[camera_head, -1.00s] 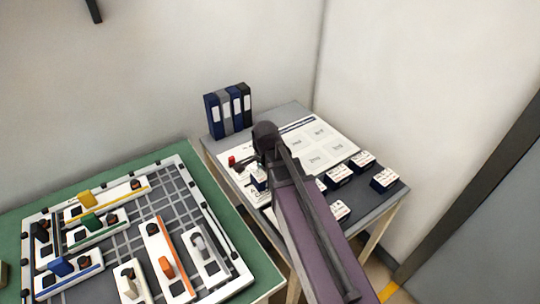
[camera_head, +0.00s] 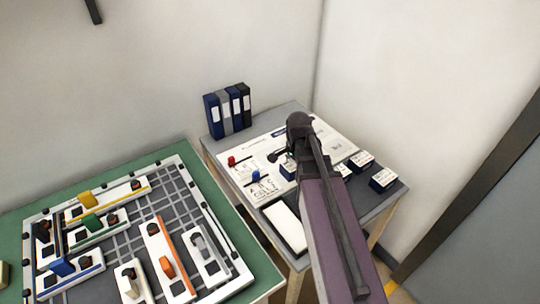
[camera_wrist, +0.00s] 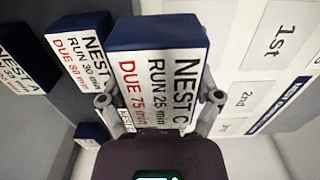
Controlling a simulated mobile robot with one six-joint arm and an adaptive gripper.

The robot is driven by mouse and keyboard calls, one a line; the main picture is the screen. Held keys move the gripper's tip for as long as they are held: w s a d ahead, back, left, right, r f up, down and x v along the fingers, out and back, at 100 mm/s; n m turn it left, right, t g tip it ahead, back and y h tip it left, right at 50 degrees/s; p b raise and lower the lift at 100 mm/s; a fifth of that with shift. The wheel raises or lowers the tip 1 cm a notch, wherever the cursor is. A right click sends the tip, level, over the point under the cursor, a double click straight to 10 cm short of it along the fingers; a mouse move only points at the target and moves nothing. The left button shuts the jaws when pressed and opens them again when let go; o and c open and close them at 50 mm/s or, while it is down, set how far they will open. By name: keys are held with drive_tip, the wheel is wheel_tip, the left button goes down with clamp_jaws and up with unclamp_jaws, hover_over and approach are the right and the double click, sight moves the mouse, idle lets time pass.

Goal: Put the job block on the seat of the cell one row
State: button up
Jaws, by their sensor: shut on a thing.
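My gripper (camera_wrist: 161,98) is shut on a dark blue block (camera_wrist: 150,33) in the wrist view. The block's white label reads "NEST C", "RUN 25 min", "DUE 75 min". In the head view the held block (camera_head: 287,169) shows just left of my arm, above the printed white sheet (camera_head: 240,160) on the grey table. In the wrist view the sheet has printed places, with "1st" (camera_wrist: 284,30) and "2nd" (camera_wrist: 243,101) legible. My arm hides part of the sheet in the head view.
Other labelled blue blocks stand at the right of the grey table, including one near its edge (camera_head: 383,180). A white tray (camera_head: 285,226) lies at the front. Binders (camera_head: 228,110) stand at the back. A green table (camera_head: 190,160) with a fixture board is at left.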

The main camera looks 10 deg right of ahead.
drive_tip(key=b, duration=0.2)
hover_over(271, 150)
drive_tip(key=s, duration=0.3)
drive_tip(key=shift+w+a+f, duration=0.25)
drive_tip(key=shift+a+f, duration=0.1)
drive_tip(key=shift+f, duration=0.4)
drive_tip(key=shift+f, duration=0.1)
drive_tip(key=shift+f+b, duration=1.5)
drive_tip(key=shift+f, duration=0.2)
drive_tip(key=shift+f, duration=0.2)
drive_tip(key=o, duration=1)
drive_tip(key=shift+r, duration=0.2)
